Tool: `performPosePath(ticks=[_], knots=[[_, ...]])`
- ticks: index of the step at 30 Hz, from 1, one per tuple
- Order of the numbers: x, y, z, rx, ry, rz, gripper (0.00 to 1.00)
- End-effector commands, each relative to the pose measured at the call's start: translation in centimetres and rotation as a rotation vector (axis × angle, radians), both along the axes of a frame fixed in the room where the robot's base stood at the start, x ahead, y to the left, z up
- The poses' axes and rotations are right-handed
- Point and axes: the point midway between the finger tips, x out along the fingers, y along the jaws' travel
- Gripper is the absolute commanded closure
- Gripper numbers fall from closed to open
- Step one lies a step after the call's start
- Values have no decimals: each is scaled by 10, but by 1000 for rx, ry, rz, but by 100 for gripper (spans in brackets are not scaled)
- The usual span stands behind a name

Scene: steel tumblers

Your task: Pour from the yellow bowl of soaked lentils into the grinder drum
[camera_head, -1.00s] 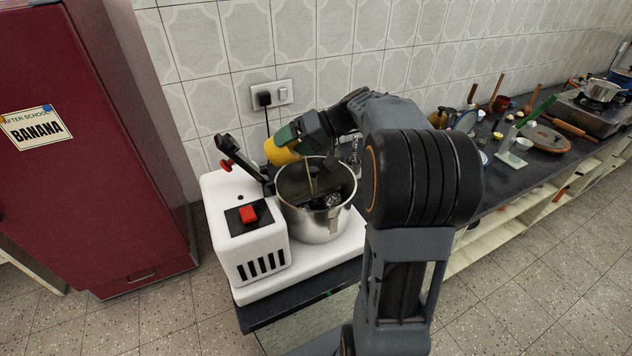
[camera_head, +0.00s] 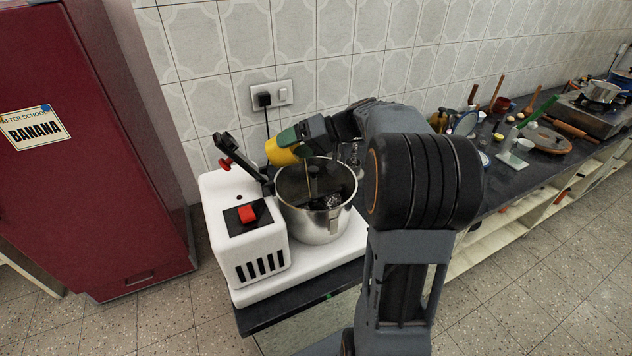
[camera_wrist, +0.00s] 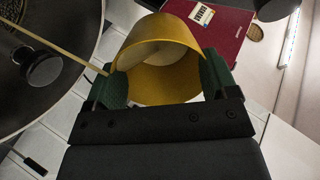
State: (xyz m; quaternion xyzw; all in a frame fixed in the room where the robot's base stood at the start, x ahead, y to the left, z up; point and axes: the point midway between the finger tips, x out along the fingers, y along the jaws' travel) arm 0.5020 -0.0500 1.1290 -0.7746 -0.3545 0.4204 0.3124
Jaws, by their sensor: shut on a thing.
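The yellow bowl (camera_head: 281,152) is tilted beside the upper back rim of the steel grinder drum (camera_head: 318,222). My gripper (camera_head: 289,137), with green finger pads, is shut on the bowl; in the wrist view both pads press its sides. In that view the yellow bowl (camera_wrist: 160,82) fills the space between the fingers, and the drum (camera_wrist: 62,98) with its dark centre knob lies at left. A thin tan stream (camera_head: 307,176) runs down from near the bowl into the open drum. How much is left in the bowl I cannot tell.
The white grinder base (camera_head: 258,262) with its red switch (camera_head: 247,214) stands at the counter's left end. A black raised arm (camera_head: 240,160) is close to the bowl. A tiled wall is behind, a red cabinet (camera_head: 90,150) at left. Utensils and a stove (camera_head: 590,112) are at right.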

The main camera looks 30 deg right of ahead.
Motion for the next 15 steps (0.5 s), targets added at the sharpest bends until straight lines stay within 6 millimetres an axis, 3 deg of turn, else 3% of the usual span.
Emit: performPosePath(ticks=[15], knots=[[-1, -2, -6, 51, -25, -1, 51]])
